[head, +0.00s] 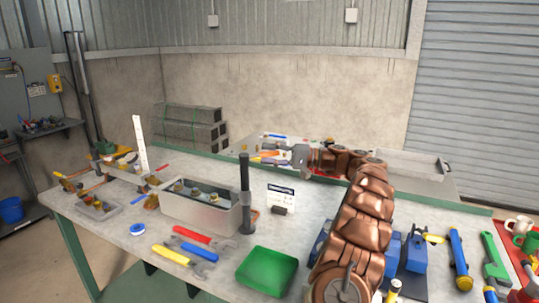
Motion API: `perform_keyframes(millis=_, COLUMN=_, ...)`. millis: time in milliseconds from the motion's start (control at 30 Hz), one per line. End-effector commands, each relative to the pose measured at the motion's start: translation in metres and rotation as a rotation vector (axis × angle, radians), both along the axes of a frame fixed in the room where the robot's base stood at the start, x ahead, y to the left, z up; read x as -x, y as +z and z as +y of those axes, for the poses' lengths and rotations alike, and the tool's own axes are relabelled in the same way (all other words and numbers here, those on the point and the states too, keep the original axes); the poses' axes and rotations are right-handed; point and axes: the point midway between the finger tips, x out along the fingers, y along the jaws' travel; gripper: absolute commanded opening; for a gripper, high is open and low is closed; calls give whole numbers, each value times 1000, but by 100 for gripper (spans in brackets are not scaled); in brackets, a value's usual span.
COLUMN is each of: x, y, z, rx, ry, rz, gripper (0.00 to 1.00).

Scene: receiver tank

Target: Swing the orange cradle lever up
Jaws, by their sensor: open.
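A small orange bar (264,154), which looks like the cradle lever, shows at the back of the bench. It lies nearly level in the picture. My gripper (279,154) is open and reaches in from the right, with its fingertips close to the bar. I cannot tell whether they touch it. My gripper and wrist hide what lies behind them, and the cradle itself is too small to make out.
A grey metal box (200,213) with brass fittings and a dark upright post (245,190) stand left of my arm. A green tray (267,271) and several wrenches (184,255) lie in front. A blue vise-like block (405,252) stands right.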

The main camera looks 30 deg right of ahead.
Motion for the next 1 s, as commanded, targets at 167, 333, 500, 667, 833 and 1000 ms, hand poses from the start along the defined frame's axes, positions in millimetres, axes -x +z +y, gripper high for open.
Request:
perform_keyframes(millis=167, x=0, y=0, z=0, rx=0, ry=0, rz=0, gripper=36)
perform_keyframes(millis=333, x=0, y=0, z=0, rx=0, ry=0, rz=0, gripper=18)
perform_keyframes(millis=500, x=0, y=0, z=0, rx=0, ry=0, rz=0, gripper=1)
perform_keyframes(millis=667, x=0, y=0, z=0, rx=0, ry=0, rz=0, gripper=0)
perform_keyframes(millis=833, x=0, y=0, z=0, rx=0, ry=0, rz=0, gripper=0)
perform_keyframes(millis=1000, x=0, y=0, z=0, rx=0, ry=0, rz=0, gripper=0)
